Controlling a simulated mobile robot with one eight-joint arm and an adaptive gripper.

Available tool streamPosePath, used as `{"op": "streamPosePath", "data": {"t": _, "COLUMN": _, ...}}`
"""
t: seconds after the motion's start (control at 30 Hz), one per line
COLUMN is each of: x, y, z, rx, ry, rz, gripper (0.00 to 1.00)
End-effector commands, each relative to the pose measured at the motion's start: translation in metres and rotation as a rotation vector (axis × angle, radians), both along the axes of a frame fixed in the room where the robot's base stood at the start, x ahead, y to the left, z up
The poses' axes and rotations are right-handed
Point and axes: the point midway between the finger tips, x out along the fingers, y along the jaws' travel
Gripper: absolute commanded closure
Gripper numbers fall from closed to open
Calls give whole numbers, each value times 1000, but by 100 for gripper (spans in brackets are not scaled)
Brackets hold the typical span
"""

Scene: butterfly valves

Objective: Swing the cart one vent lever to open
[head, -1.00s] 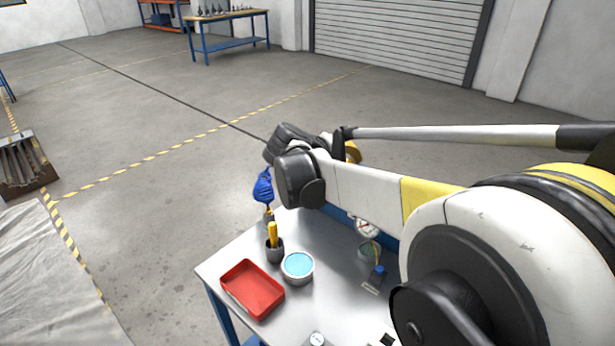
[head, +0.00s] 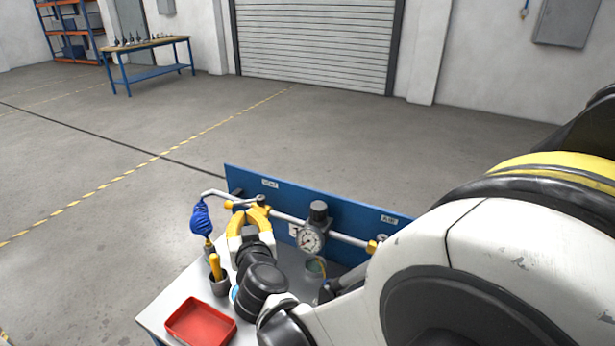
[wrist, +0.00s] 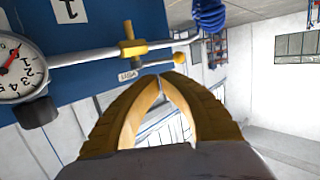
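The cart (head: 160,311) has a blue back panel (head: 345,213) carrying a metal pipe with a yellow-bodied valve at its left end. In the wrist view, this valve (wrist: 131,47) has a thin grey lever with a yellow knob (wrist: 180,58) at its end, pointing right, roughly along the pipe. A small tag (wrist: 128,74) hangs beside it. My gripper (wrist: 162,78) has yellow curved fingers with tips together, just below the lever near its knob; I see nothing between them. In the head view, my gripper (head: 258,212) is in front of the valve and partly hides it.
A pressure gauge (head: 311,239) and a second yellow valve (head: 378,245) are on the pipe to the right. A red tray (head: 200,323) and a dark cup (head: 219,284) sit on the cart top.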

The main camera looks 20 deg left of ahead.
Motion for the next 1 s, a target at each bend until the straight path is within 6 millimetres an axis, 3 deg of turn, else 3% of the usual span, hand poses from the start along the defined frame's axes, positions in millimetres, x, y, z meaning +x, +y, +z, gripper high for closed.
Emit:
{"op": "streamPosePath", "data": {"t": 0.2, "x": 38, "y": 23, "z": -11, "rx": -1, "ry": -1, "rz": -1, "gripper": 100}}
{"op": "streamPosePath", "data": {"t": 0.4, "x": 59, "y": 35, "z": -15, "rx": -2, "ry": 0, "rz": -2, "gripper": 100}}
{"op": "streamPosePath", "data": {"t": 1.0, "x": 64, "y": 40, "z": -15, "rx": -2, "ry": 0, "rz": -11, "gripper": 100}}
